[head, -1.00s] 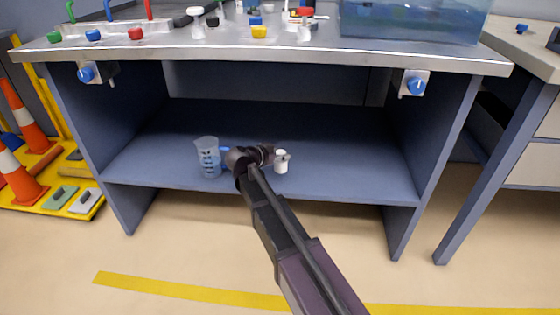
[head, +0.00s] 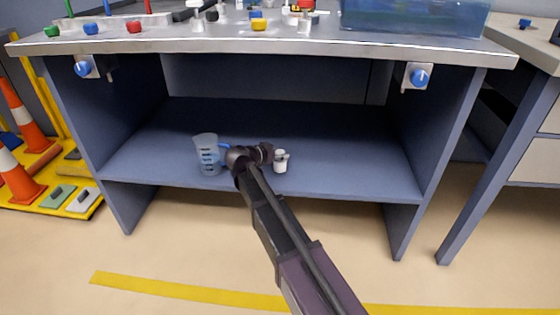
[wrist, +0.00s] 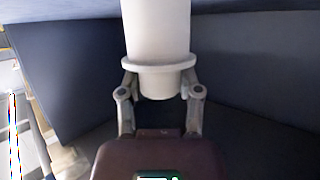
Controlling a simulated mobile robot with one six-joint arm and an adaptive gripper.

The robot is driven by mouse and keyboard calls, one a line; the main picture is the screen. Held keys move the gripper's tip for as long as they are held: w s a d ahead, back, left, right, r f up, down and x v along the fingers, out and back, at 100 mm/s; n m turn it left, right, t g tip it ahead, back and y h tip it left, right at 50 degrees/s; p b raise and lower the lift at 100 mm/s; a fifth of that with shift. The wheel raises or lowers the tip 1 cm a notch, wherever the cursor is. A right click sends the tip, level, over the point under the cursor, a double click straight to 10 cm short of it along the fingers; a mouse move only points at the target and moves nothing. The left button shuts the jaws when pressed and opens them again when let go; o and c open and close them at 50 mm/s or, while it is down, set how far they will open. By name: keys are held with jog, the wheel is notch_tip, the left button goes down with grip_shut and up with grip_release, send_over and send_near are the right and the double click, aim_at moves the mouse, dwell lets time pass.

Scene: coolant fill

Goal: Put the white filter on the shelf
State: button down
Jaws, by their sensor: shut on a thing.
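The white filter (head: 281,162) shows in the head view just right of the end of my arm, over the blue-grey lower shelf (head: 340,165) of the bench. In the wrist view the filter (wrist: 158,35) is a white cylinder with a wide collar, between the two fingers of my gripper (wrist: 160,95). My gripper is shut on it near the collar. The filter looks upright in the head view. I cannot tell whether its base touches the shelf. My wrist hides part of the shelf.
A clear measuring beaker (head: 207,157) with blue marks stands on the shelf close to the left of my wrist. The bench top (head: 330,45) overhangs the shelf. A side panel (head: 435,130) bounds it on the right. The back and right of the shelf look clear.

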jog(key=shift+f+b, duration=0.3)
jog(key=shift+f, duration=0.3)
jog(key=shift+f, duration=0.15)
jog(key=shift+c, duration=1.4)
grip_release()
jog(key=shift+r, duration=0.25)
jog(key=p+v, duration=0.4)
jog(key=v, duration=0.8)
jog(key=shift+p, duration=0.3)
jog(key=shift+d, duration=0.1)
